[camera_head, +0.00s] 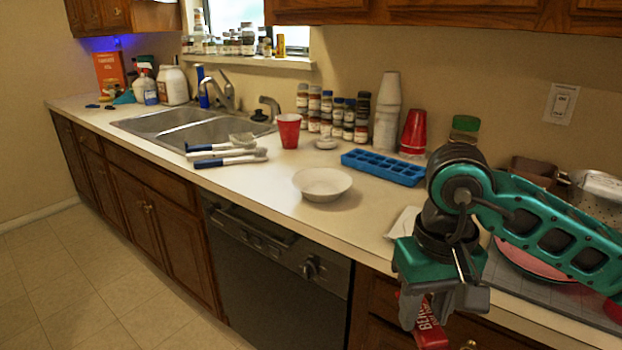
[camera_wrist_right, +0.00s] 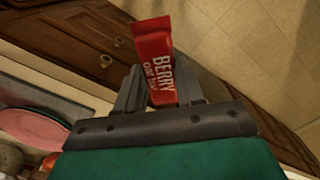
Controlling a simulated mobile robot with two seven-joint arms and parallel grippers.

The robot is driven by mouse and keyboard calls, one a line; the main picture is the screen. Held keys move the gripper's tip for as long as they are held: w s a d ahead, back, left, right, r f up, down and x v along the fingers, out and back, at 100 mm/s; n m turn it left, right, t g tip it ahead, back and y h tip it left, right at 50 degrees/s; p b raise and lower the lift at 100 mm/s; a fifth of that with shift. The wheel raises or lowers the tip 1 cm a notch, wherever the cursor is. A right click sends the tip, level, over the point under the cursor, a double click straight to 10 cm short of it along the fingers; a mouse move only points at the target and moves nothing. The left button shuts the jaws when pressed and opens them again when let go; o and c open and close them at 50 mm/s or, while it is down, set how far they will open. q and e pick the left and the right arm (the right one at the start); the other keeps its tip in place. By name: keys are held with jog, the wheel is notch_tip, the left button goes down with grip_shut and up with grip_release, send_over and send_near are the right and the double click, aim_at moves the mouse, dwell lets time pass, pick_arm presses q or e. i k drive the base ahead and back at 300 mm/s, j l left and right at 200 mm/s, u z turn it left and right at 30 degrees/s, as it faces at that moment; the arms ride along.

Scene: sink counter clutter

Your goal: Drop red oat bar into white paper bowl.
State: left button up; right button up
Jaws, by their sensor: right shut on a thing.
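The red oat bar (camera_head: 431,324) is held in my right gripper (camera_head: 424,314), which points down in front of the counter's edge at the lower right. In the right wrist view the red oat bar (camera_wrist_right: 155,60) stands between the two fingers of the right gripper (camera_wrist_right: 158,88), with "BERRY" lettering showing. The white paper bowl (camera_head: 322,184) sits upright on the counter, left of and farther back than the gripper, and looks empty. My left gripper is not in view.
A blue ice tray (camera_head: 383,168) lies behind and right of the bowl. A red cup (camera_head: 288,131) and blue-handled brushes (camera_head: 228,157) are near the sink (camera_head: 190,126). A pink plate (camera_head: 535,262) is at the right. The counter around the bowl's front is clear.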

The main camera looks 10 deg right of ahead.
aim_at(322, 187)
jog(key=i+j+z, duration=0.1)
jog(key=i+j, duration=0.75)
jog(key=i, duration=0.3)
jog(key=i+j, duration=0.25)
jog(key=i, duration=0.25)
